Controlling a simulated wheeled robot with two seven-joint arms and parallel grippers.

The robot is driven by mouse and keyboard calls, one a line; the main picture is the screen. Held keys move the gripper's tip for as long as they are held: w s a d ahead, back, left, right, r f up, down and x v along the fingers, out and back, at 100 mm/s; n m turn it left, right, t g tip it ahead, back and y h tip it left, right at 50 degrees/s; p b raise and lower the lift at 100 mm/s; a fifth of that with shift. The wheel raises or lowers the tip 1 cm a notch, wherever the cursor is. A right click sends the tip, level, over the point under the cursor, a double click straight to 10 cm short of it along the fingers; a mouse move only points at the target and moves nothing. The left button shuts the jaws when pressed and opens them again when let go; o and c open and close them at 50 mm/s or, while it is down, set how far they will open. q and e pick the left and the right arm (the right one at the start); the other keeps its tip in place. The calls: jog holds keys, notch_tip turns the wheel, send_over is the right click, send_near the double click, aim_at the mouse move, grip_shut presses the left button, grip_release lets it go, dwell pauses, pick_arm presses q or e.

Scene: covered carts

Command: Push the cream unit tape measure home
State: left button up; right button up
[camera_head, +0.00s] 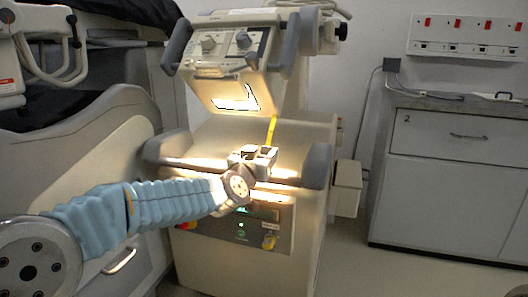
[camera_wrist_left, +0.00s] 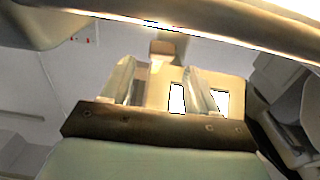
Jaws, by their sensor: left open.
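The cream unit (camera_head: 215,140) stands in the middle of the head view, with a tilted control head on top. Its tape measure shows as a narrow yellow strip (camera_head: 271,131) rising from behind my left gripper (camera_head: 258,154). The strip's lower end is hidden by the gripper. My left gripper is open, in front of the unit's upper body near its front handle bar. In the left wrist view the two fingers (camera_wrist_left: 160,82) stand apart with nothing clearly held between them. I cannot make out the tape there, nor tell whether a finger touches it. My right gripper is not in view.
The unit's grey handle ends (camera_head: 317,166) flank my left gripper. A grey machine with black covering (camera_head: 115,42) stands at the left. A cabinet (camera_head: 455,150) stands against the right wall, with open floor between it and the unit.

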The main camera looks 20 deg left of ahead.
aim_at(266, 151)
pick_arm(q)
jog(key=shift+w, duration=1.4)
grip_shut()
